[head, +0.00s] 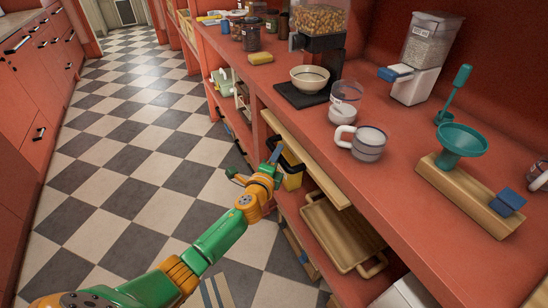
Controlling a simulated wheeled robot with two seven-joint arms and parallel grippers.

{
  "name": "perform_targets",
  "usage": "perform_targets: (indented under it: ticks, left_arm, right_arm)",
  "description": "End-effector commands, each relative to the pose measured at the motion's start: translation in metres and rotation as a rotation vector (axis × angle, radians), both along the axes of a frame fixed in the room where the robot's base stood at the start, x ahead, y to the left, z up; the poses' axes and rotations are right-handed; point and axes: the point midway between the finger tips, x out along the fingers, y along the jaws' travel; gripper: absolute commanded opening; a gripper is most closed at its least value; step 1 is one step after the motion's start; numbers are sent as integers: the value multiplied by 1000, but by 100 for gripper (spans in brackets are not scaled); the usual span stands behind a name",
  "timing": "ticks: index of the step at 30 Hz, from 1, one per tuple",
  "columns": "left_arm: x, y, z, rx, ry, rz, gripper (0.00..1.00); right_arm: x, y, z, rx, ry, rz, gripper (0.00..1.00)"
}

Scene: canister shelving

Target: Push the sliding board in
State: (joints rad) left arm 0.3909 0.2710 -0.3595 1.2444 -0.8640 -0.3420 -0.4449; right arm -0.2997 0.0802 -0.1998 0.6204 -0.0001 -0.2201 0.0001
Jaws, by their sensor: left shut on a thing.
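The sliding board (318,172) is a long, pale wooden board sticking out from under the red countertop's front edge, over the aisle side. My right gripper is not in view.
On the red counter (400,185) stand a white mug (361,143), a glass cup (345,101), a bowl (310,79), dispensers and a teal funnel (462,140) on a wooden stand. A wooden tray (335,236) lies on the shelf below. The checkered floor at left is clear.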

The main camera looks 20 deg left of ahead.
Motion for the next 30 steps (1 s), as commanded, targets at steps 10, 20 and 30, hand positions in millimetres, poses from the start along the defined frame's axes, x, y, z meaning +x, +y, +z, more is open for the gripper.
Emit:
perform_targets:
  ticks: [10, 20, 30]
  left_arm:
    - [0, 0, 1, -1, -3, 1, 35]
    - [0, 0, 0, -1, -1, 0, 57]
    - [-44, -3, 8, 0, 0, 0, 57]
  right_arm:
    - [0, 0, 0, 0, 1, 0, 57]
    - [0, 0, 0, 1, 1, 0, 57]
    - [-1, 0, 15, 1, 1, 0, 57]
